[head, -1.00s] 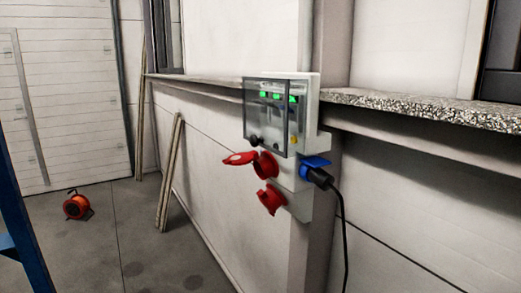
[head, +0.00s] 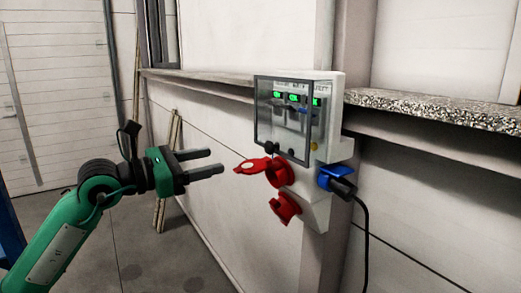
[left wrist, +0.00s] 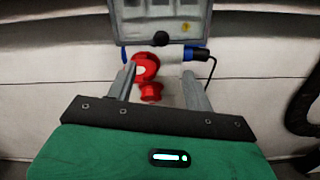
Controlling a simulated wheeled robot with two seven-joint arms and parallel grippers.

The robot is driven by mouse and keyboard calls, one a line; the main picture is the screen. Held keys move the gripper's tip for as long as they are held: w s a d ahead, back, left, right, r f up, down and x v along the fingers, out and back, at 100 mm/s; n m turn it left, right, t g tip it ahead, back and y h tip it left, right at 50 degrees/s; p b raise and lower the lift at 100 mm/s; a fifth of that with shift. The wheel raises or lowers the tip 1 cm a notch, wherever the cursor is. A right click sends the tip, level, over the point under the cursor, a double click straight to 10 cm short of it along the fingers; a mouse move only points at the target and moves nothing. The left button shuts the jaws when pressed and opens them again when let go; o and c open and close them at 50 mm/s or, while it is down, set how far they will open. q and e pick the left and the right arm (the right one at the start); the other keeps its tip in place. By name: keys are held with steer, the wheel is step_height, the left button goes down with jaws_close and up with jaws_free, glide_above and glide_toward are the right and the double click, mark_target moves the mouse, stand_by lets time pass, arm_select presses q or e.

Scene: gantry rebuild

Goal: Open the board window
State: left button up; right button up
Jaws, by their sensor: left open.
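The board (head: 325,150) is a pale box on the wall, right of centre in the head view. Its window (head: 268,115) is a clear, dark-framed cover on the front, and it looks shut. Green-lit switches show behind it. Two dark knobs sit at its lower edge, one of them a knob (head: 269,147) at the left. In the left wrist view the window (left wrist: 160,18) is at the top, with a dark knob (left wrist: 161,38) below it. My left gripper (head: 222,162) is open and empty, left of the board and apart from it. My right gripper is not in view.
Red sockets (head: 279,172) with an open red lid (head: 252,165) stick out below the window. A blue plug (head: 337,180) with a black cable hangs at the right. A speckled ledge (head: 430,107) runs right of the board. Boards lean on the wall behind my left arm.

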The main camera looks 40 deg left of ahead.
arm_select(q)
steer(key=p, duration=0.4)
glide_toward(267, 148)
steer(key=x, duration=0.3)
steer(key=shift+w+d+r+p, duration=0.1)
steer(key=shift+w+d+p, duration=0.05)
steer(key=shift+w+p, duration=0.25)
steer(key=shift+w+d+r+p, duration=0.1)
steer(key=shift+w+p, duration=0.2)
steer(key=shift+w, duration=0.1)
steer(key=shift+p+x, duration=0.7)
steer(key=shift+x, duration=0.25)
steer(key=shift+w+d+f+p, duration=0.1)
steer(key=shift+w+d+p, duration=0.15)
steer(key=shift+w+p, duration=0.3)
steer(key=shift+w+d, duration=0.1)
steer(key=shift+w, duration=0.15)
steer(key=shift+f, duration=0.1)
jaws_close()
